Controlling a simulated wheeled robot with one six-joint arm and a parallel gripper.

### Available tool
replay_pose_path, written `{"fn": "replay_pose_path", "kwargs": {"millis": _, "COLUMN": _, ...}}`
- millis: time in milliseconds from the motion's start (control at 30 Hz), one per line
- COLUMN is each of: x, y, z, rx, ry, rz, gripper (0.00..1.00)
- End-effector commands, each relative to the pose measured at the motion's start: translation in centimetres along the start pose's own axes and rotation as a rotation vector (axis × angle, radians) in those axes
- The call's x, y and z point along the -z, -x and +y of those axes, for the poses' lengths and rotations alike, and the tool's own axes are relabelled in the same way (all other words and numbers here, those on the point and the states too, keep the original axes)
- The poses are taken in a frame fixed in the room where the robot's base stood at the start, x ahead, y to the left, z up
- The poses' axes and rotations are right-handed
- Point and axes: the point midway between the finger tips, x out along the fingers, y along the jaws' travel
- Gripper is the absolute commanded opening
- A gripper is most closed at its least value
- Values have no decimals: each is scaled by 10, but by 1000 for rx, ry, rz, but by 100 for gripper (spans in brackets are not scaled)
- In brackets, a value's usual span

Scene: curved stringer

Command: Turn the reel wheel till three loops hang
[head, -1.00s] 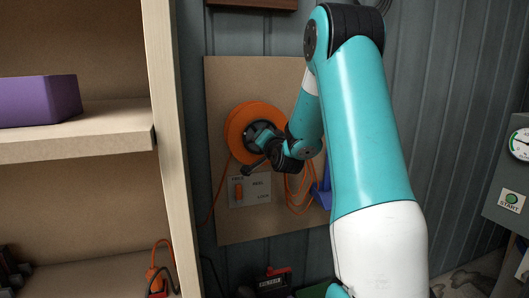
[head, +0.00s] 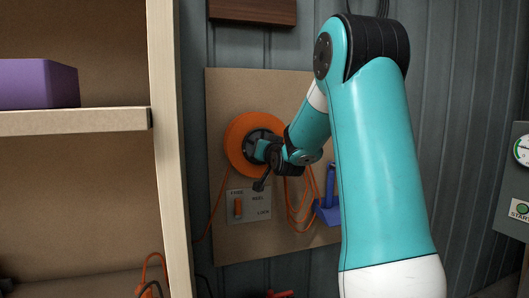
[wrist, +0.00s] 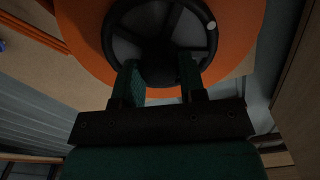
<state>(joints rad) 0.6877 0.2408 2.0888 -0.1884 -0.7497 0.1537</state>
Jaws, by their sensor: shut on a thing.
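The orange reel (head: 237,150) is mounted on a tan board (head: 225,95). Its dark spoked wheel (head: 255,136) faces me; the wheel also shows in the wrist view (wrist: 112,42), with a pale round dot (wrist: 211,25) at its upper right. My gripper (wrist: 161,76) is shut on the wheel at the lower part of its rim, one finger on each side. My wrist hides part of the reel in the head view. Orange cord loops (head: 291,207) hang below right of the reel, partly behind my arm; I cannot tell their number.
A blue bracket (head: 328,212) is right of the cord, close to my arm. A wooden shelf (head: 75,120) with a purple box (head: 38,85) stands at left. A grey panel with a gauge (head: 522,150) is at the right edge.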

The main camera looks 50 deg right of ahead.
Motion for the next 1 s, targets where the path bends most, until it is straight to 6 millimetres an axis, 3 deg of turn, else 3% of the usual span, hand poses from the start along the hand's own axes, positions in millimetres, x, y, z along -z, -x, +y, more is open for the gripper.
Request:
{"fn": "replay_pose_path", "kwargs": {"millis": 267, "x": -2, "y": 0, "z": 1, "rx": -3, "ry": 0, "rz": -5, "gripper": 14}}
{"fn": "replay_pose_path", "kwargs": {"millis": 300, "x": -2, "y": 0, "z": 1, "rx": -3, "ry": 0, "rz": -5, "gripper": 44}}
{"fn": "replay_pose_path", "kwargs": {"millis": 400, "x": -1, "y": 0, "z": 1, "rx": -2, "ry": 0, "rz": -3, "gripper": 63}}
{"fn": "replay_pose_path", "kwargs": {"millis": 767, "x": 0, "y": 6, "z": 0, "rx": 0, "ry": -1, "rz": 0, "gripper": 63}}
{"fn": "replay_pose_path", "kwargs": {"millis": 1000, "x": -2, "y": 51, "z": 1, "rx": -1, "ry": -1, "rz": 3, "gripper": 63}}
